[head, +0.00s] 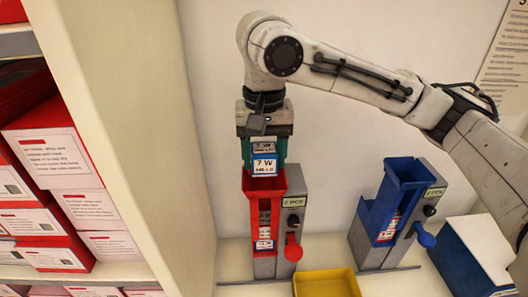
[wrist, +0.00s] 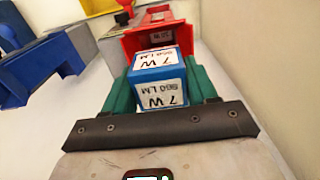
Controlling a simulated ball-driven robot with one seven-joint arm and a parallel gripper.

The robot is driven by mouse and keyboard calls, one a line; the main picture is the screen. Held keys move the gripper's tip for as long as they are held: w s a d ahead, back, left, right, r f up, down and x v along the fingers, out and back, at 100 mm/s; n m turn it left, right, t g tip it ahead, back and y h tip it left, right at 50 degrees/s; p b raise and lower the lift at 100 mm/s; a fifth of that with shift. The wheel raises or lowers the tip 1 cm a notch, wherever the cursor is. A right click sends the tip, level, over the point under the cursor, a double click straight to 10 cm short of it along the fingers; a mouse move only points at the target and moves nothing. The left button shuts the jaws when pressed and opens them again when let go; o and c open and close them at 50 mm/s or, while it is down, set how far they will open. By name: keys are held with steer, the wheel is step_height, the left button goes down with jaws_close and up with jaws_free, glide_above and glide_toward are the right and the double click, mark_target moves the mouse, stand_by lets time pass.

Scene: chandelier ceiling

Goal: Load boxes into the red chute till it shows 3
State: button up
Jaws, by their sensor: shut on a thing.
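My gripper (head: 264,155) is shut on a blue and white box (head: 264,166) marked "7 W", with its green fingers on the box's two sides. In the wrist view the box (wrist: 158,72) sits between the fingers, in front of the red chute (wrist: 145,38). In the head view the box is at the open top of the red chute (head: 252,212); I cannot tell whether it touches it. White-labelled boxes (head: 264,232) show in the chute's front slot. A grey panel beside it has a small label (head: 293,202) and a red lever (head: 292,249).
A blue chute (head: 400,180) with a blue lever (head: 425,236) stands to the right. A yellow tray (head: 326,283) lies in front. Shelves of red and white boxes (head: 60,155) stand behind a pale upright panel (head: 125,120) at left. A blue and white container (head: 478,252) is at far right.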

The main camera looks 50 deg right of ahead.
mark_target(264, 168)
steer(key=shift+f+b, duration=0.9)
steer(key=shift+f, duration=0.95)
steer(key=o, duration=1)
steer(key=shift+o, duration=0.2)
steer(key=shift+r, duration=0.15)
steer(key=shift+o, duration=0.5)
step_height(264, 168, up, 6)
steer(key=p, duration=0.6)
steer(key=shift+r, duration=0.9)
